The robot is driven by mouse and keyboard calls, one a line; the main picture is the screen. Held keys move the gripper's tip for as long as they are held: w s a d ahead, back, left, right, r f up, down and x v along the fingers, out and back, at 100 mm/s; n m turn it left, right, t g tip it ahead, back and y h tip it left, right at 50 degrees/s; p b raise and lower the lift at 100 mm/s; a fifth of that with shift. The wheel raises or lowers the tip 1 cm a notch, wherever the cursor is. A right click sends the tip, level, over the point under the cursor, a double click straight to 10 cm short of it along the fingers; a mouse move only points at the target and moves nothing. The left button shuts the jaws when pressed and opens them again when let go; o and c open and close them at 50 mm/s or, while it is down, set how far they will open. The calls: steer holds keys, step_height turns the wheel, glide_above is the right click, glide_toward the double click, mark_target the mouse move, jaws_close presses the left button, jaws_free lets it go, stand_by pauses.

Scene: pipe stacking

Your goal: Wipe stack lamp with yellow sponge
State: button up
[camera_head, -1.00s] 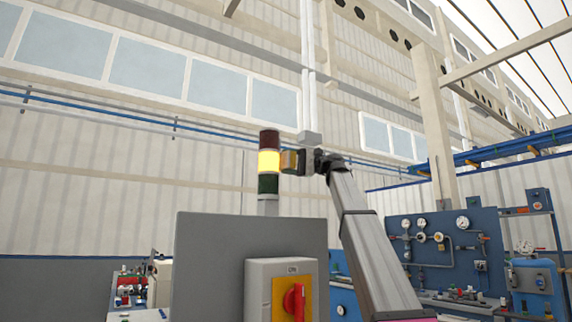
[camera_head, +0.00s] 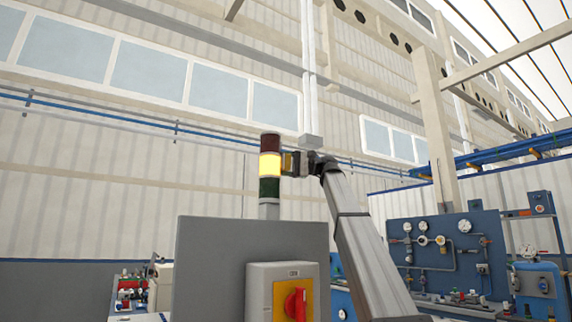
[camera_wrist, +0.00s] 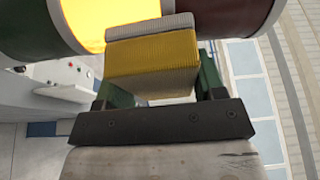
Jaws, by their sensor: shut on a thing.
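The stack lamp (camera_head: 270,163) stands on a short pole above a grey panel, with a dark red top section, a lit yellow middle and a dark green lower section. My gripper (camera_head: 297,163) is at its right side, level with the lit section. In the head view the sponge (camera_head: 288,162) is a thin strip against the lamp's right side. In the wrist view the sponge's far end overlaps the lit and red sections (camera_wrist: 225,15); whether it presses on them I cannot tell.
The grey panel (camera_head: 225,260) below the lamp carries a box with a red rotary switch (camera_head: 295,303). A blue gauge board (camera_head: 440,250) stands at the right. Red and other small items (camera_head: 132,290) lie at the lower left. The air above the lamp is clear.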

mark_target(288, 169)
stand_by(0.3)
steer(key=shift+w+d, duration=0.55)
steer(key=shift+d, duration=0.25)
steer(key=shift+w+d, duration=0.55)
steer(key=shift+d, duration=0.25)
steer(key=shift+w+d, duration=0.55)
steer(key=shift+d, duration=0.25)
steer(key=shift+w+d, duration=0.45)
steer(key=shift+d, duration=0.2)
steer(key=shift+w+d, duration=0.4)
steer(key=shift+d, duration=0.2)
steer(key=shift+f, duration=0.1)
steer(key=s+a+f, duration=0.3)
steer(key=s, duration=0.4)
steer(key=shift+s, duration=0.25)
steer(key=shift+s+a, duration=0.3)
steer(key=shift+a, duration=0.2)
steer(key=shift+s+a, duration=0.25)
steer(key=shift+a, duration=0.2)
